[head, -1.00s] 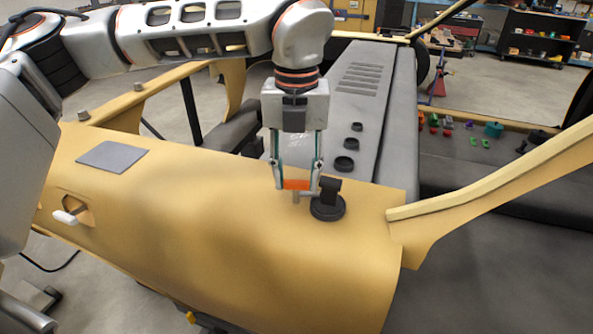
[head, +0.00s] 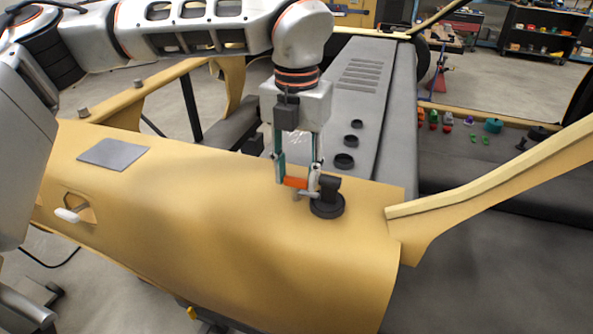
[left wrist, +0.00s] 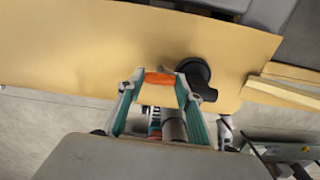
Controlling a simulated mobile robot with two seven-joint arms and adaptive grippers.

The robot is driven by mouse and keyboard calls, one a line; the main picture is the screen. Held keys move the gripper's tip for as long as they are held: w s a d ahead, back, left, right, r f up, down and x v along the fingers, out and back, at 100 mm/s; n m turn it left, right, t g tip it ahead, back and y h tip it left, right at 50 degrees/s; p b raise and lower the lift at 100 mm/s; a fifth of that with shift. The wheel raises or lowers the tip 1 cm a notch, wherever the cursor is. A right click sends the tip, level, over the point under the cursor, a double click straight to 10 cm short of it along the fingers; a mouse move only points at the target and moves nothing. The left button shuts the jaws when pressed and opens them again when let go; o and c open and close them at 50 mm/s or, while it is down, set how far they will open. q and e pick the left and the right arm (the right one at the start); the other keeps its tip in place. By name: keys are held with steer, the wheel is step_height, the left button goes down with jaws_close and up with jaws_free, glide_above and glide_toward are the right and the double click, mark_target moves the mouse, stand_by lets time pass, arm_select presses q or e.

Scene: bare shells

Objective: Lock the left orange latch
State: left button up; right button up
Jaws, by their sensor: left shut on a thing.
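The orange latch (head: 295,183) is a small orange bar beside a black round mount (head: 327,206) on top of the tan shell (head: 230,230). My left gripper (head: 298,178) points down, with its two fingers on either side of the orange bar, shut on it. In the left wrist view the orange bar (left wrist: 160,78) spans between the fingertips (left wrist: 160,84), and the black mount (left wrist: 195,78) is just to its right. A grey pin shows below the bar in the head view. My right gripper is not in view.
A tan rail (head: 490,180) rises to the right of the mount. Black knobs (head: 345,161) sit on the grey panel behind. A white handle (head: 67,215) sits in a cutout at left, and a grey plate (head: 113,153) lies on the shell. Small coloured parts (head: 446,122) lie at right.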

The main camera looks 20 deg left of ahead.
arm_select(q)
steer(key=o, duration=1.1)
